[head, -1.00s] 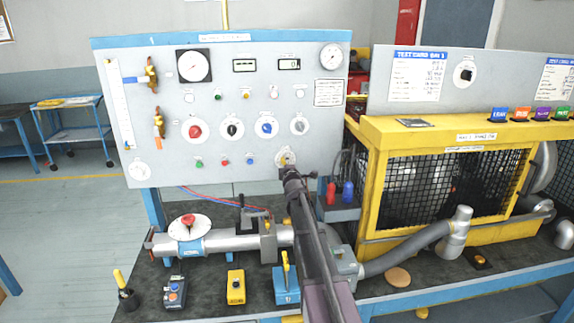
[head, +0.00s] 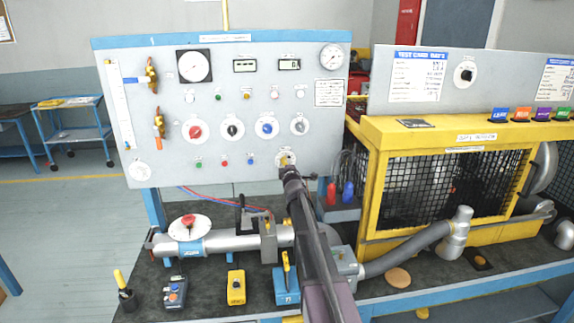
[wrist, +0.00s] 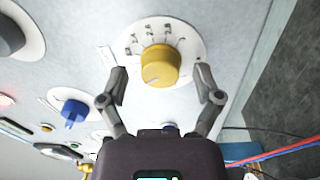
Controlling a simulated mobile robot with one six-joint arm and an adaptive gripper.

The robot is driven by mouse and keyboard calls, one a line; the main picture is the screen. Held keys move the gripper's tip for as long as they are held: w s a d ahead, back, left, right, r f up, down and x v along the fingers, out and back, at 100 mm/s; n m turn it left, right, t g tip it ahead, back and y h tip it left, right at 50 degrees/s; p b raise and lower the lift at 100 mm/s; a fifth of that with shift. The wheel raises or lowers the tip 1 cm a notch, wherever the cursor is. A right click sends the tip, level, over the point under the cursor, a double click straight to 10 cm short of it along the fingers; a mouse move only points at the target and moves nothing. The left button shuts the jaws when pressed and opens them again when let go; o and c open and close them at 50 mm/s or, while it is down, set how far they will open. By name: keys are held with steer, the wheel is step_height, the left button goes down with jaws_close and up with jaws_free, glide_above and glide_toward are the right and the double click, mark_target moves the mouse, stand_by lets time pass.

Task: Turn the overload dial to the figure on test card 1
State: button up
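The yellow dial (wrist: 160,66) sits on a round white scale plate (wrist: 187,33) with small figures, too blurred to read surely. In the head view the dial (head: 285,159) is at the lower right of the grey panel, partly behind my gripper (head: 289,173). In the wrist view my gripper (wrist: 161,84) is open, one finger on each side of the dial, with gaps between the fingers and the knob. A pointer line shows on the dial face, toward its lower left. A test card (head: 417,77) hangs on the board at right; its figures are too small to read.
A blue knob (wrist: 73,110) and a dark knob (wrist: 10,38) stand out from the panel left of my gripper. Red and blue hoses (wrist: 285,148) run at lower right. A yellow mesh guard (head: 440,185) stands right of the arm, and a steel pipe (head: 220,241) lies below the panel.

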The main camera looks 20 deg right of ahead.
steer(key=shift+n, duration=0.5)
